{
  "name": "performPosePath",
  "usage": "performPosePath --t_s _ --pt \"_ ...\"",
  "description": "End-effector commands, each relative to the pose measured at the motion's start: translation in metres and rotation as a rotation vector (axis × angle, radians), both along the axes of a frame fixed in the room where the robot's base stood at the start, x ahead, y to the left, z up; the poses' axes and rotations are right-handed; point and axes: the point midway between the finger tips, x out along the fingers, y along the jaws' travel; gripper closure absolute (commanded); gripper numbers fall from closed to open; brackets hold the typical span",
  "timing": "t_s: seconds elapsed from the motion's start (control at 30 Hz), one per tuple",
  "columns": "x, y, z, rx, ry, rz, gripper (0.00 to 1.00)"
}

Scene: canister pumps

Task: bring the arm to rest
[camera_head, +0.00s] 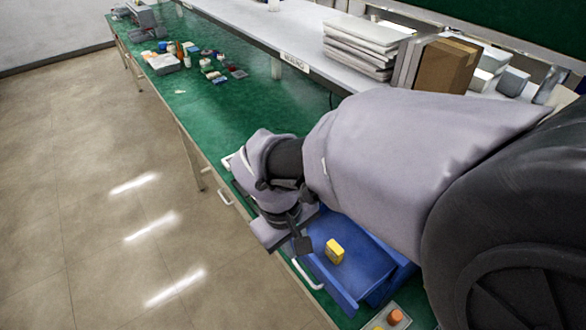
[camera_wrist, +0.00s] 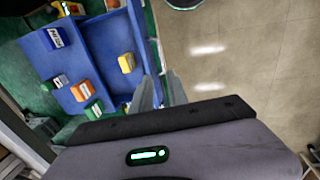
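My gripper (camera_wrist: 160,88) shows in the wrist view as two grey fingers with a gap between them and nothing held. In the head view my arm reaches down over the bench's front edge. Its wrist is above the left side of a blue tray (camera_head: 345,290), and the fingers are hard to make out there. The blue tray also shows in the wrist view (camera_wrist: 104,52), beside the fingers. A yellow box (camera_head: 334,252) is in the tray. My arm hides part of the tray and of the bench in the head view.
A shelf (camera_head: 300,45) with stacked white packs (camera_head: 362,45) and a cardboard box (camera_head: 445,66) runs behind. The floor (camera_head: 100,200) is clear.

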Motion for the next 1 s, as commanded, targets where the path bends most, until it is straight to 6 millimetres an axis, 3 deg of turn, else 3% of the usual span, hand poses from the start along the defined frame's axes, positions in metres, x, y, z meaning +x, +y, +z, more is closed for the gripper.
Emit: performPosePath --t_s 0.13,0.47,0.57,0.7,0.87,1.0 --pt "-0.002 0.003 0.015 0.000 -0.001 0.001 0.80" --pt "-0.003 -0.001 0.012 0.013 -0.008 -0.023 0.80" --pt "-0.015 -0.027 -0.007 0.116 -0.062 -0.199 0.80" --pt "-0.051 -0.071 -0.043 0.349 -0.193 -0.580 0.80" --pt "-0.079 -0.091 -0.067 0.535 -0.310 -0.852 0.80" --pt "-0.088 -0.095 -0.070 0.602 -0.354 -0.941 0.80"
